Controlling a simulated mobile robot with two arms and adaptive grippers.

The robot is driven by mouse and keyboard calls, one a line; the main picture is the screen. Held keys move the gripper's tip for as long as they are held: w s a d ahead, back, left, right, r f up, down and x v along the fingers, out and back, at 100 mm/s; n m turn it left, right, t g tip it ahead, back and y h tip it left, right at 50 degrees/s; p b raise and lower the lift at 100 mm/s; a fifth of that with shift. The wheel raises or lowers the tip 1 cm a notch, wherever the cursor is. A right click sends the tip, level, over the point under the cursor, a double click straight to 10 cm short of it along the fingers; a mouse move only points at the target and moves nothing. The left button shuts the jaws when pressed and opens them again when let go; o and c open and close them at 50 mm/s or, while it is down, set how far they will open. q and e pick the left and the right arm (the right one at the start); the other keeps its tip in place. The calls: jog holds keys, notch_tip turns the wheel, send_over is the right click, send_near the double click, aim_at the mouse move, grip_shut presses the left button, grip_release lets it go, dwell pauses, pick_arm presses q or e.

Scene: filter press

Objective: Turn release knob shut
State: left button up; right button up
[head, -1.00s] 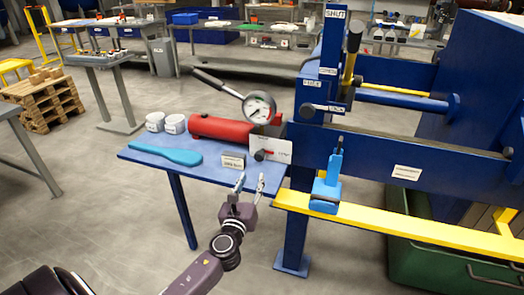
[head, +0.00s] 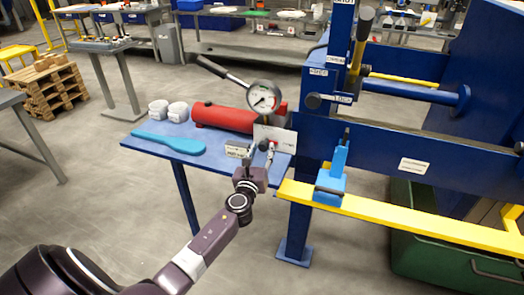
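The release knob (head: 263,145) is a small dark knob with a bit of red, on a white label plate (head: 282,138) at the front of the red hand pump (head: 222,117). A round pressure gauge (head: 264,97) stands above it. My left gripper (head: 258,160) is just in front of and below the knob, its two fingers apart and pointing at the plate. Its fingers partly cover the plate's lower part and a small label card; I cannot tell if they touch the knob. My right gripper is not in view.
To the right are a light-blue clamp (head: 332,180) on a yellow rail (head: 400,217) and the blue press frame. Floor in front is clear.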

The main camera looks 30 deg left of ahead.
pick_arm(q)
jog(key=c, duration=0.6)
jog(key=shift+c, duration=1.4)
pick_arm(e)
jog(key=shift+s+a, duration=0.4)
pick_arm(q)
jog(key=shift+n, duration=0.3)
jog(key=n+p, duration=0.1)
jog(key=n, duration=0.2)
jog(key=shift+r, duration=0.1)
jog(key=n+g+p, duration=0.1)
jog(key=n, duration=0.3)
jog(key=shift+a+n+h, duration=0.1)
jog(key=shift+n+h, duration=0.2)
jog(key=n+h+p, duration=0.1)
jog(key=n, duration=0.3)
jog(key=shift+a, duration=0.1)
jog(key=n+p, duration=0.1)
jog(key=n, duration=0.3)
jog(key=shift+a+h, duration=0.1)
jog(key=shift+h, duration=0.2)
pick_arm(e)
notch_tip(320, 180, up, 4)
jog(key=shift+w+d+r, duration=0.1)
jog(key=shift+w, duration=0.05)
pick_arm(q)
jog(key=shift+n, duration=0.3)
